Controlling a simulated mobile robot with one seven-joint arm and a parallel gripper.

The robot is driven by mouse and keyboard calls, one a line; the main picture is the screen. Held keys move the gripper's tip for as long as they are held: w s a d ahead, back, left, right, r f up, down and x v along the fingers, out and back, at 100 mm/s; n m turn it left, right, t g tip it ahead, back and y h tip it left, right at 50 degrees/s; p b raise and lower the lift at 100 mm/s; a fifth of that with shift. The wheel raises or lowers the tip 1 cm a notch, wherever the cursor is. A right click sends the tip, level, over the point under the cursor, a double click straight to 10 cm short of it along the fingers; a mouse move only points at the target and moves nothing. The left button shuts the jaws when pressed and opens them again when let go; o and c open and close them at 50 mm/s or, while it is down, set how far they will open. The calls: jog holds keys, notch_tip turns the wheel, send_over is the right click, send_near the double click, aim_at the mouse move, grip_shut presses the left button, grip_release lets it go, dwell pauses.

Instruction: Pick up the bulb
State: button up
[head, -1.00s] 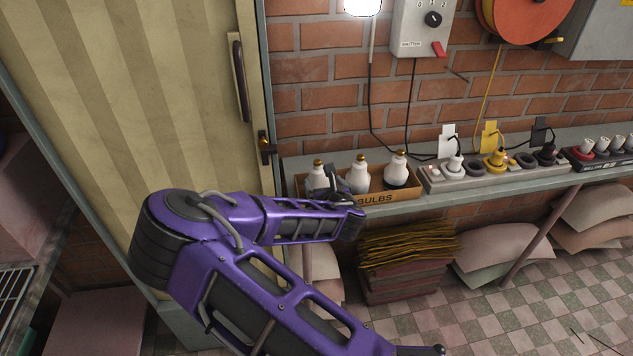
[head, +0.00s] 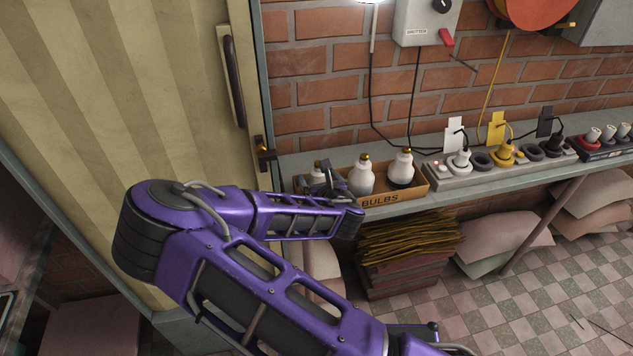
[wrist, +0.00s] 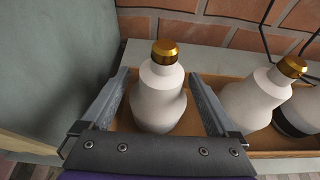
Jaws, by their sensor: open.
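Three white bulbs with brass caps stand in a cardboard box (head: 418,184) marked BULBS on the narrow shelf. In the wrist view, the leftmost bulb (wrist: 158,98) stands between the two fingers of my open gripper (wrist: 162,88), with a gap visible on each side. In the head view, my gripper (head: 324,184) is at the left end of the box and partly hides this bulb. The middle bulb (head: 361,178) and the right bulb (head: 400,170), which has a dark band low down, stand to the right.
A power strip (head: 490,170) with several plugs and cords lies right of the box. The brick wall (head: 330,80) stands behind the shelf. A door (head: 130,90) with a handle (head: 264,152) is at the left. A stack of folders (head: 405,255) lies below the shelf.

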jog(key=c, duration=1.2)
